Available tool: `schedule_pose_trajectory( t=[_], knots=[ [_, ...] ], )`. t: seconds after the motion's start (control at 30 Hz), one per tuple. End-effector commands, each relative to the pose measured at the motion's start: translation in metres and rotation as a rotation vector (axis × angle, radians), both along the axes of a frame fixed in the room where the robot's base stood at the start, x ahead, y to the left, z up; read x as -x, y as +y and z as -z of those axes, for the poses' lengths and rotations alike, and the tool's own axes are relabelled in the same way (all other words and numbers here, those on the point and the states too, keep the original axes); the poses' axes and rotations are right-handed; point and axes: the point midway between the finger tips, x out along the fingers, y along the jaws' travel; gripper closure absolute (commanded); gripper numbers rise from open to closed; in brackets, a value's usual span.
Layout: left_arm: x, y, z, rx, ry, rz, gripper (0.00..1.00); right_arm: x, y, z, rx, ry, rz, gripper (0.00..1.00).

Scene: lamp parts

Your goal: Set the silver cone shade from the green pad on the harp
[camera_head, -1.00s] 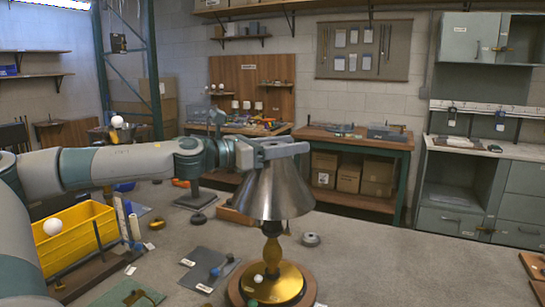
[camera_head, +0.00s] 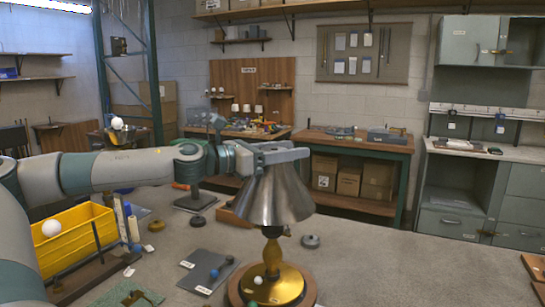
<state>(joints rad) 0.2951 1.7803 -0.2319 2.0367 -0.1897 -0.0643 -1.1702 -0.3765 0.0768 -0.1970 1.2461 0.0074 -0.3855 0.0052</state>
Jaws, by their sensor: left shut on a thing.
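The silver cone shade (camera_head: 273,197) is upright above the gold lamp base (camera_head: 277,281), wide end down. My left gripper (camera_head: 282,154) is shut on the top of the shade. A gold stem (camera_head: 271,255) shows below the shade's rim; the harp is hidden inside the shade, so I cannot tell whether the shade touches it. The lamp stands on a round wooden board (camera_head: 310,291). A green pad (camera_head: 128,298) lies at the lower left with a small dark piece on it. My right gripper is not in view.
A yellow bin (camera_head: 72,240) with a white ball (camera_head: 51,229) stands at the left. A grey pad (camera_head: 209,268) with small blue and dark knobs lies left of the lamp. A grey round piece (camera_head: 310,241) lies behind it. The table to the right is largely clear.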

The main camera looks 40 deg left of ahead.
Motion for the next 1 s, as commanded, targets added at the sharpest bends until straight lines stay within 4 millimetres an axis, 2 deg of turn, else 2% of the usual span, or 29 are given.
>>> schedule_pose_trajectory(
  t=[1.0],
  knots=[
    [0.0038,0.0017,-0.0013,0.0,-0.002,0.0,0.97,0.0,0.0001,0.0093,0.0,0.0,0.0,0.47]
  ],
)
